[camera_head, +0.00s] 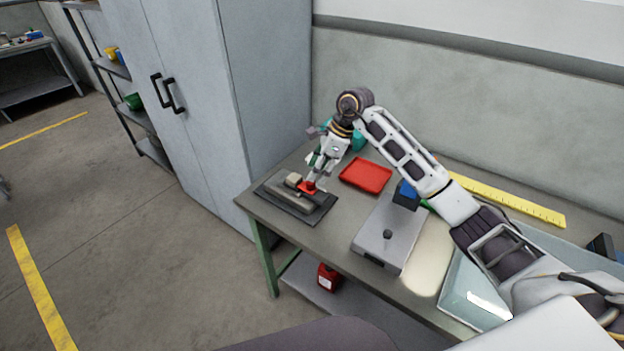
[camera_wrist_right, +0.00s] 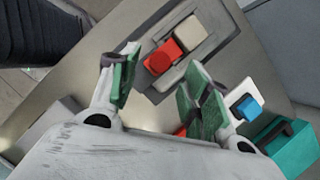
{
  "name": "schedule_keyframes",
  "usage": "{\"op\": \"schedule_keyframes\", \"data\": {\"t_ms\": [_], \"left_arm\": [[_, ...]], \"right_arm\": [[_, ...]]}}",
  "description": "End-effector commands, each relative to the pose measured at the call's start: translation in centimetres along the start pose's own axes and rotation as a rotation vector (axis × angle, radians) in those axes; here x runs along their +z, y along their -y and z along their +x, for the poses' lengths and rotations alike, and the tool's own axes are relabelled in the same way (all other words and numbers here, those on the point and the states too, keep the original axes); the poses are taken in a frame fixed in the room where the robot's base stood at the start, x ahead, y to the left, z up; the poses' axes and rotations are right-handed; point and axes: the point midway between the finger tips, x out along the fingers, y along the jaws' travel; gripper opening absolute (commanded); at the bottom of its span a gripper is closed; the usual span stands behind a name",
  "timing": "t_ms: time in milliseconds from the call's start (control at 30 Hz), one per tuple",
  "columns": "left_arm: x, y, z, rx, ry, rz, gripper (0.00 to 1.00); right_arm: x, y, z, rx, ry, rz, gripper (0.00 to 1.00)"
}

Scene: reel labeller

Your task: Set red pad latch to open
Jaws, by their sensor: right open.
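The red pad latch (camera_head: 308,186) is on a dark base plate (camera_head: 322,213) near the table's left end. In the right wrist view the red pad (camera_wrist_right: 161,58) lies beside a cream block (camera_wrist_right: 190,35) on the same grey device. My right gripper (camera_head: 314,178) is above the red pad, pointing down. In the right wrist view its green-lined fingers (camera_wrist_right: 158,92) are spread apart with nothing between them, and the red pad shows just beyond the gap. Whether a finger touches the pad cannot be told. My left gripper is not in view.
A red tray (camera_head: 366,176) lies right of the device. A grey scale-like box (camera_head: 390,236) with a dark knob stands nearer the front. A teal object (camera_head: 357,140) is behind my gripper. A tall grey cabinet (camera_head: 270,90) stands beside the table's left end.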

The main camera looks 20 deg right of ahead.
Motion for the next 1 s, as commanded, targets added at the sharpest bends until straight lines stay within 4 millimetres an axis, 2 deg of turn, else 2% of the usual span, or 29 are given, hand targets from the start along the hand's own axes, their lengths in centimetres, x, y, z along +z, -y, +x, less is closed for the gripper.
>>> {"op": "schedule_keyframes", "data": {"t_ms": [200,400,567,800,867,1000], "left_arm": [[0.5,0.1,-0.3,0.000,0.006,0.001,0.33],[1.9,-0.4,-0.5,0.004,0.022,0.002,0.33],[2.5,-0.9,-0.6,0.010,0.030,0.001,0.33],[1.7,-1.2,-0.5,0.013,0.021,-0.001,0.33],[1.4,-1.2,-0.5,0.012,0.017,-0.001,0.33],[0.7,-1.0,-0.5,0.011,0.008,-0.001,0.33]], "right_arm": [[0.0,0.0,2.8,0.002,0.000,0.001,0.48],[0.0,0.0,4.4,0.002,0.000,0.001,0.48],[0.0,0.0,4.8,0.000,-0.001,0.000,0.48],[0.0,0.0,4.9,0.000,-0.001,0.000,0.48],[0.0,0.0,4.9,0.000,-0.001,0.000,0.43],[0.0,0.0,4.8,0.000,-0.001,0.000,0.25]]}}
